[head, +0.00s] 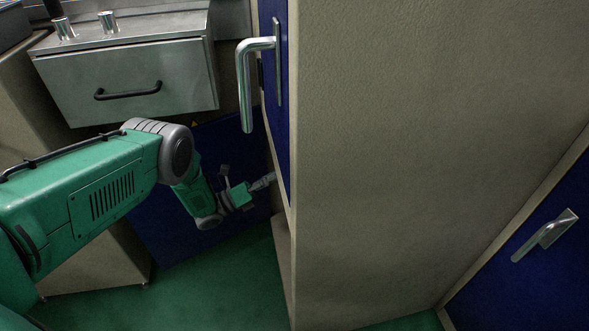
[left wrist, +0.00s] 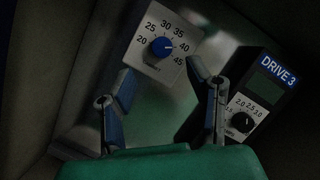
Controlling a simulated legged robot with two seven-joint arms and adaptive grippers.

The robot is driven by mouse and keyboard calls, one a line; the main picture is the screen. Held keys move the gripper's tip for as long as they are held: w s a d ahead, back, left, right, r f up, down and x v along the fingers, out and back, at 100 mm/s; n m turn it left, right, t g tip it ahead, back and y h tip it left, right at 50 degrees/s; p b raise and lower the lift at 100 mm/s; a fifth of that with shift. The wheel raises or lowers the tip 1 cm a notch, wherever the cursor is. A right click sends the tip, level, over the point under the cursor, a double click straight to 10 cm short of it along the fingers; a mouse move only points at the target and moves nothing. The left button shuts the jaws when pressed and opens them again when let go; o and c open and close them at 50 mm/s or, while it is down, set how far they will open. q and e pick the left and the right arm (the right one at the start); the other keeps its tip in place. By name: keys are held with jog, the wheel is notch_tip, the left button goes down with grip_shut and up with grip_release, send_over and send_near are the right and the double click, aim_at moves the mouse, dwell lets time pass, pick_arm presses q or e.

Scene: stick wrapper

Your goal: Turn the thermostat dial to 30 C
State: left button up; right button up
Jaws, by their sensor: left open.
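The thermostat dial (left wrist: 161,47) is a blue round knob on a pale plate (left wrist: 190,38) marked from 20 to 45, in the upper middle of the left wrist view. A small light mark on the knob seems to point right, toward about 40; it is dim. My left gripper (left wrist: 162,75) is open and empty, its two fingers apart below and to either side of the dial, not touching it. In the head view my left gripper (head: 262,182) is partly hidden by the blue door edge, and the dial is out of sight. My right gripper is not in view.
A dark DRIVE 3 box (left wrist: 262,88) with a black knob (left wrist: 242,121) stands close to the right finger. In the head view, a blue door with a metal handle (head: 245,85) and a grey drawer (head: 130,85) are near my left arm.

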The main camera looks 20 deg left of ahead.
pick_arm(q)
jog(key=b+x, duration=0.1)
jog(key=x, duration=0.5)
jog(key=shift+d, duration=0.25)
jog(key=shift+w, duration=0.15)
jog(key=shift+c, duration=0.3)
jog(key=shift+r, duration=0.1)
grip_shut()
